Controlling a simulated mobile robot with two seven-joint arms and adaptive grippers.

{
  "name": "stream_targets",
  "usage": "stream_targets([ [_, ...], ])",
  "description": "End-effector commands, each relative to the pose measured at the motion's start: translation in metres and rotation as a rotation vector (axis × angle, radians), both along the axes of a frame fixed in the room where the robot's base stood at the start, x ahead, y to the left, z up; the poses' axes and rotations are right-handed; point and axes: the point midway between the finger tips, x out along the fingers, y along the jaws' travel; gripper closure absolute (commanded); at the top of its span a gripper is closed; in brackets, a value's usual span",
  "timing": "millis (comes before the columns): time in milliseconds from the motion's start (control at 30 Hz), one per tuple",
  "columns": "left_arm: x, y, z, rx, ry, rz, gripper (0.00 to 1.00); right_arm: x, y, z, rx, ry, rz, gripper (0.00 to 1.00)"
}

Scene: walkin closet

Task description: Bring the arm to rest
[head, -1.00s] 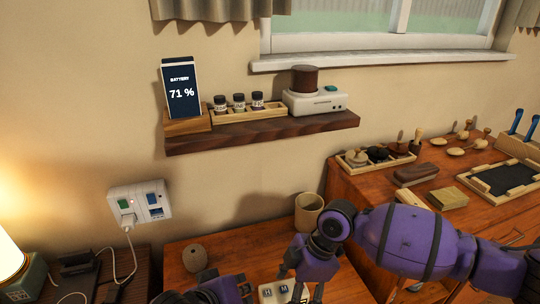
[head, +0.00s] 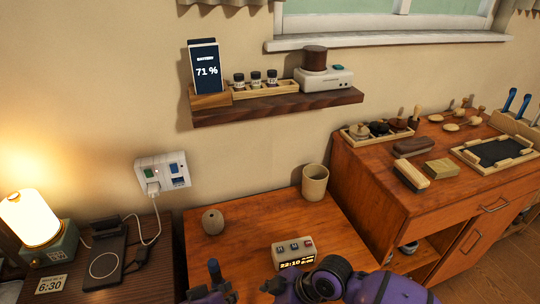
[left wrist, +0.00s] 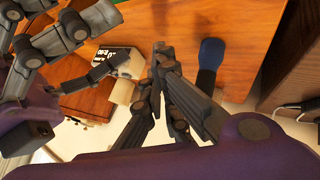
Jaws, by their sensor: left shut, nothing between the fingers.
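My left gripper (left wrist: 165,50) shows in the middle of the left wrist view, its fingers together and empty. In the head view only a small dark and purple part of the left arm shows at the bottom edge, over the front left of the wooden table. My right arm comes in from the bottom right, low in front of the table. My right gripper (head: 286,290) is partly cut off by the bottom edge, in front of the small clock. The right gripper also shows at the upper left of the left wrist view (left wrist: 92,48), its fingers apart and empty.
The small clock (head: 287,262), a beige cup (head: 315,183) and a round holed object (head: 213,221) stand on the wooden table (head: 245,245). A lit lamp (head: 30,218) and a charging pad (head: 104,262) are at left. A wooden cabinet (head: 380,205) stands at right, a shelf (head: 280,107) above.

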Motion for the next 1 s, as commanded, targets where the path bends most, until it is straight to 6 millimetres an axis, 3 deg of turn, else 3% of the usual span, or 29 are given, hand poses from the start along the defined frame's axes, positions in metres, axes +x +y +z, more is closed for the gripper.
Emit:
stream_targets([
  [33,-0.013,0.007,-0.002,0.017,-0.001,0.004,1.0,-0.014,0.005,0.001,0.041,0.01,-0.073,0.25],
  [167,-0.043,0.024,-0.015,0.072,-0.016,0.001,1.0,-0.035,0.005,-0.004,0.12,0.018,-0.281,0.25],
  [333,-0.088,0.046,-0.028,0.154,-0.033,-0.008,1.0,-0.063,-0.02,-0.008,0.188,0.02,-0.578,0.25],
  [567,-0.154,0.073,-0.036,0.278,-0.056,-0.028,1.0,-0.116,-0.095,-0.009,0.201,-0.01,-0.992,0.25],
  [700,-0.191,0.086,-0.037,0.353,-0.068,-0.043,1.0,-0.161,-0.151,-0.008,0.162,-0.047,-1.206,0.25],
  [800,-0.211,0.093,-0.037,0.394,-0.075,-0.054,1.0,-0.191,-0.181,-0.006,0.129,-0.07,-1.311,0.25],
  [1000,-0.231,0.098,-0.038,0.433,-0.079,-0.066,1.0,-0.222,-0.211,-0.004,0.087,-0.096,-1.401,0.25],
])
